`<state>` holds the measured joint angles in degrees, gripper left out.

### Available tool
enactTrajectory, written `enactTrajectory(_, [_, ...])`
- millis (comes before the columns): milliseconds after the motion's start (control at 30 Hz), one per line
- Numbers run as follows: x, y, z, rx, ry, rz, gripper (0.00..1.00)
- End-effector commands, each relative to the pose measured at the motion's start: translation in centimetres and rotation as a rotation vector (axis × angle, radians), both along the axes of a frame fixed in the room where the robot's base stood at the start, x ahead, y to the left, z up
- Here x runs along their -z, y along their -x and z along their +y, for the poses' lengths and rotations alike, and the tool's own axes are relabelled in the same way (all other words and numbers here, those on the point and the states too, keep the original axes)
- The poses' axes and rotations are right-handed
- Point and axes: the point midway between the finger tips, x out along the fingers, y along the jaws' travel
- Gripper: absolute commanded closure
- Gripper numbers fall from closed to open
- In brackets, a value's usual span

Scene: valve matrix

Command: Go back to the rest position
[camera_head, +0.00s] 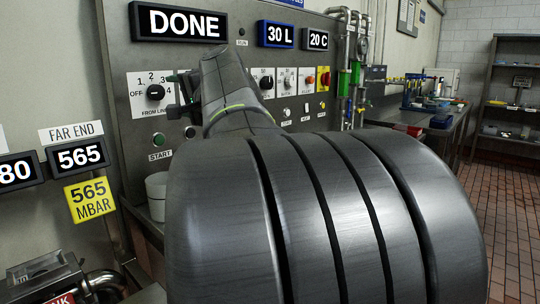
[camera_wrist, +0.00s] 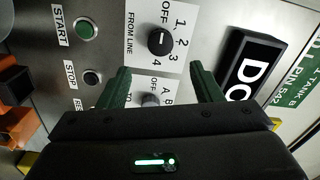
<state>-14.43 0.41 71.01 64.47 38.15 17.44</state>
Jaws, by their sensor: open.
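My gripper (camera_wrist: 160,90) shows in the wrist view with its two dark green fingers spread apart and nothing between them. It is in front of the control panel (camera_wrist: 115,15), near the FROM LINE selector knob (camera_wrist: 161,41) and a second knob (camera_wrist: 150,100) marked A and B. In the head view my arm fills the middle and hides part of the panel (camera_head: 125,75). The FROM LINE knob (camera_head: 155,90) shows just left of the arm. The gripper is mostly hidden there behind the arm.
Displays read DONE (camera_head: 180,22), 30 L (camera_head: 275,34) and 20 C (camera_head: 315,39). A START button (camera_head: 159,141) is below the knob. A workbench (camera_head: 450,125) with small items and a shelf (camera_head: 515,100) stand at the right. The tiled floor (camera_head: 510,210) at the right is clear.

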Motion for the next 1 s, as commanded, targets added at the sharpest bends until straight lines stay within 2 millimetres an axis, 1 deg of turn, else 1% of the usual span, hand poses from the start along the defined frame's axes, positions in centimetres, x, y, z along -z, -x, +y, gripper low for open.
enactTrajectory(33, [0.0, -0.7, 0.9, -0.004, -0.001, 0.001, 0.41])
enactTrajectory(200, [0.0, -2.9, 3.5, -0.004, -0.001, 0.001, 0.41])
enactTrajectory(333, [0.0, -4.4, 5.1, -0.003, -0.002, 0.001, 0.41])
enactTrajectory(500, [-0.1, -5.6, 6.4, -0.001, -0.001, 0.000, 0.41])
enactTrajectory(667, [0.0, -6.1, 7.0, 0.000, -0.002, -0.001, 0.41])
enactTrajectory(1000, [-0.1, -6.1, 6.8, 0.001, -0.008, 0.006, 0.41])
